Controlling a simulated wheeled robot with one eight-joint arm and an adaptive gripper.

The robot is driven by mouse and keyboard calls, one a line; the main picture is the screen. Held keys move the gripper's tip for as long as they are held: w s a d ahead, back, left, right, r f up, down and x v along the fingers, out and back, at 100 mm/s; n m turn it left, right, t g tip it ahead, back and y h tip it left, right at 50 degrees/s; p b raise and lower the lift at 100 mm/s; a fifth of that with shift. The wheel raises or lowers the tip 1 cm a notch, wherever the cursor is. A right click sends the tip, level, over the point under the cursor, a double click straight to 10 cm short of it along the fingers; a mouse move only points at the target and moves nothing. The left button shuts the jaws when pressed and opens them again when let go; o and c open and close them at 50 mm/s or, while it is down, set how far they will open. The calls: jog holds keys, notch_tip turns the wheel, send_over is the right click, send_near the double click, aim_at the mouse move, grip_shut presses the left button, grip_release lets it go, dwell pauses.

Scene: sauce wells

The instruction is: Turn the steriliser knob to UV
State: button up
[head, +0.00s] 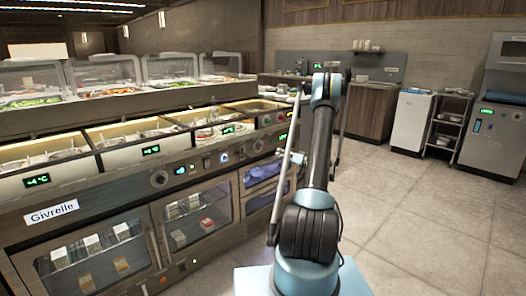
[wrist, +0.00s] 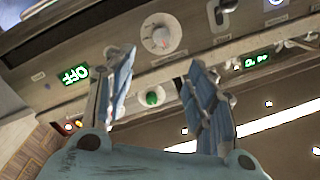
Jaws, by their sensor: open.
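A round pale knob (wrist: 161,33) with a red mark sits on the counter's front panel at the top middle of the wrist view. A green display (wrist: 73,75), reading OFF upside down, is left of it. A small green light or button (wrist: 153,97) shows lower down. My gripper (wrist: 163,66) is open and empty. Its blue-padded fingers point toward the panel, one on each side of the knob in the picture, apparently short of it. In the head view, a dark knob (head: 258,145) at the panel's right end appears to be the same one. The knob's lettering is unreadable.
The long food counter (head: 120,195) carries several knobs and green displays, with glass-fronted cabinets below. Another knob (head: 160,179) is farther left. A white appliance (head: 411,122) and a wire rack (head: 448,125) stand at the back right. The tiled floor (head: 410,225) is clear.

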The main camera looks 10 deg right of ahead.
aim_at(261, 147)
jog(key=x, duration=1.6)
jog(key=shift+w, duration=0.1)
jog(key=shift+c, duration=0.6)
jog(key=c, duration=0.9)
